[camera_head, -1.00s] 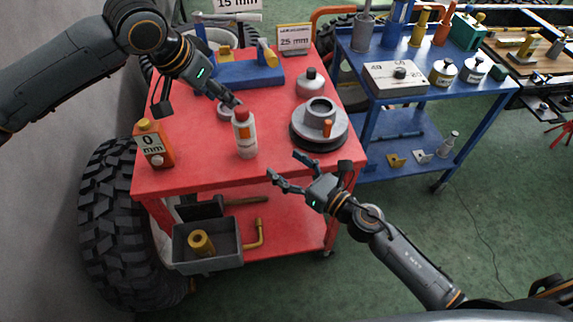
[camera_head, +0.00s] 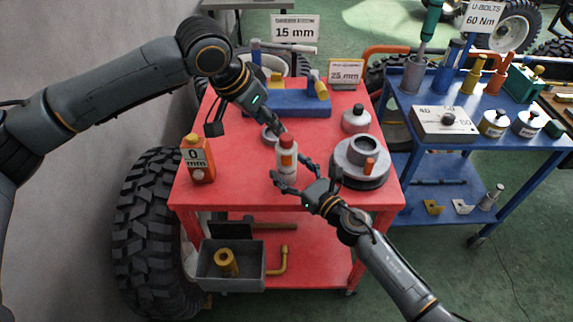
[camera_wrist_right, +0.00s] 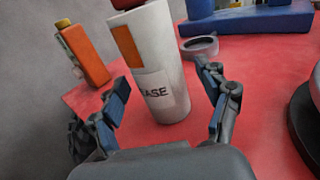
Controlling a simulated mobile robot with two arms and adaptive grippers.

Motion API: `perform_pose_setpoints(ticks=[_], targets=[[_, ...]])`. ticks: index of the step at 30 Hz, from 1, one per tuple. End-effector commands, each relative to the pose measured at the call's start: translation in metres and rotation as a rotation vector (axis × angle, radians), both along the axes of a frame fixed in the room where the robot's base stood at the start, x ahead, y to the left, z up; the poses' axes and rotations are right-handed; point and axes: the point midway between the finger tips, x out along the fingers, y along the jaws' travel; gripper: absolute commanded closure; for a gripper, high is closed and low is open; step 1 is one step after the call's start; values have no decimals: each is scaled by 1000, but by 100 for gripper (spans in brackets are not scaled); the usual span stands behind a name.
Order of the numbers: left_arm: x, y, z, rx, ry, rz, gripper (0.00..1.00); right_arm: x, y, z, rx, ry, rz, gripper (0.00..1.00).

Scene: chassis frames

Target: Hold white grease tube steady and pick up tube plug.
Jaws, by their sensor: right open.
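The white grease tube (camera_head: 287,163) stands upright near the front middle of the red table, with an orange patch and a red cap (camera_head: 287,141) on top. I cannot tell whether this cap is the tube plug. In the right wrist view the tube (camera_wrist_right: 158,75) shows "EASE" lettering, and its top is cut off. My right gripper (camera_head: 293,172) is open, low at the tube, with a finger on either side and gaps between. My left gripper (camera_head: 277,128) points down just behind the cap; its fingertips are small and partly hidden, so its opening is unclear.
A grey ring (camera_wrist_right: 201,46) lies behind the tube. A blue fixture (camera_head: 300,105) is at the back. The table's front edge is close.

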Motion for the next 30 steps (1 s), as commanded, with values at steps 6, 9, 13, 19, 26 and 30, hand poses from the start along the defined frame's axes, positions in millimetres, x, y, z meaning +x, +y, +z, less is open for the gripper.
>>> perform_pose_setpoints(ticks=[6,9,13,19,26,30], targets=[[0,0,0,0,0,0,62,12,10,0,2,1,0,24],[0,0,0,0,0,0,62,13,11,0,2,1,0,24],[0,0,0,0,0,0,62,13,11,0,1,1,0,24],[0,0,0,0,0,0,62,13,11,0,1,1,0,52],[0,0,0,0,0,0,62,13,10,0,1,1,0,92],[0,-1,-2,9,-9,-11,55,13,10,0,1,1,0,92]])
